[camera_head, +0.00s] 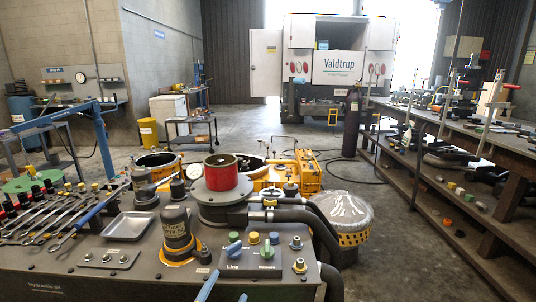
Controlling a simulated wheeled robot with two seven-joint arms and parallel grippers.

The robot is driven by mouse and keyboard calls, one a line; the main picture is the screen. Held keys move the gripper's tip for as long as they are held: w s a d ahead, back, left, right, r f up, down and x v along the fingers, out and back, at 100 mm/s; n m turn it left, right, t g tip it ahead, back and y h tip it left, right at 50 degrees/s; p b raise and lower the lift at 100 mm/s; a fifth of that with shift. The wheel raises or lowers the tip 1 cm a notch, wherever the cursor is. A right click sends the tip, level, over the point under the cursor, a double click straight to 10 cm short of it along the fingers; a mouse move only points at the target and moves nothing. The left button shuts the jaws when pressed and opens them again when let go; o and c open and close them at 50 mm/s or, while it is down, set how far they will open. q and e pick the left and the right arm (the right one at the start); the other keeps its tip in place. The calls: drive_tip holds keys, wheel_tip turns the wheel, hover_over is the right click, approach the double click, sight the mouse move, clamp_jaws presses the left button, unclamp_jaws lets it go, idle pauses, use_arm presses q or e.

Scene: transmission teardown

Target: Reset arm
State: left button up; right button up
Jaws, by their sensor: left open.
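Only a sliver of my left gripper (224,291) seems to show, as two pale blue tips apart at the bottom edge of the head view. They are in front of the control panel (250,268), and nothing shows between them. The rest of the left arm is out of frame. My right gripper is not in view. The panel, marked "Line" and "Release", carries a blue lever (233,250), a green lever (267,251) and several knobs.
The dark bench (60,272) holds wrenches (50,215), a metal tray (128,226), a grey cylinder (176,232) and a red-topped housing (221,174). A thick black hose (318,235) curves right.

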use_arm(q)
drive_tip(key=s+a+f+n+g+y, duration=0.1)
drive_tip(key=s+a+f+n+g, duration=0.45)
drive_tip(key=s, duration=0.75)
drive_tip(key=s+a+f+n+g+y, duration=0.1)
drive_tip(key=s+a+f+n+g, duration=0.15)
drive_tip(key=s+f+g, duration=0.7)
drive_tip(key=s+f+t+p, duration=0.1)
drive_tip(key=s+f+t, duration=0.15)
drive_tip(key=f, duration=1.35)
drive_tip(key=s+a+f+g+p, duration=0.1)
drive_tip(key=s+a+f+g, duration=0.1)
drive_tip(key=s+f, duration=0.8)
drive_tip(key=s, duration=0.3)
drive_tip(key=shift+s+f+m+y, duration=0.25)
drive_tip(key=shift+s+m+y, duration=0.05)
drive_tip(key=shift+s, duration=0.05)
